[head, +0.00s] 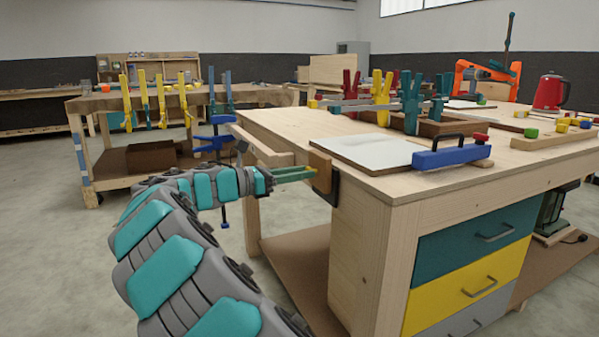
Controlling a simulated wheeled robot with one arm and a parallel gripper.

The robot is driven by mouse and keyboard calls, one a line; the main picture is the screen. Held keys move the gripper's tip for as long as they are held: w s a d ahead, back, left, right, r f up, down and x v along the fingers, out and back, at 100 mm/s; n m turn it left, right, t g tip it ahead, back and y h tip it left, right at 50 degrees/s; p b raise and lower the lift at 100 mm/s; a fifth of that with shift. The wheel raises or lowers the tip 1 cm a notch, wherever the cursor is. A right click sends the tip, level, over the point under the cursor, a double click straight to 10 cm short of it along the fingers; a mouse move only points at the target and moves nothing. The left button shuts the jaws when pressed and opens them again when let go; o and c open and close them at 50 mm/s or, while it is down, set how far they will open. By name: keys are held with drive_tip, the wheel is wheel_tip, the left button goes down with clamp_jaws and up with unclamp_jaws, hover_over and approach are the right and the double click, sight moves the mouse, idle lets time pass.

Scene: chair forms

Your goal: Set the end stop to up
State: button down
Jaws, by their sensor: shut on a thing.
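The end stop looks to be the small brown wooden block (321,165) at the near left edge of the workbench (460,170). A dark bracket (334,190) sits beside and below it. The block's top shows slightly above the bench's edge in the picture; I cannot tell its exact setting.
A pale wooden bar (262,147) and a blue clamp (216,140) are just behind my gripper. A white board (365,152) and a blue tool with a black handle (450,153) lie on the bench near the block. Open floor (60,260) is at left.

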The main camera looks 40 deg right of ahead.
drive_tip(key=shift+r+p, duration=0.55)
drive_tip(key=shift+r, duration=0.35)
drive_tip(key=c, duration=0.6)
unclamp_jaws()
drive_tip(key=shift+f, duration=0.1)
drive_tip(key=v, duration=0.7)
drive_tip(key=shift+a, duration=0.4)
drive_tip(key=shift+w, duration=0.1)
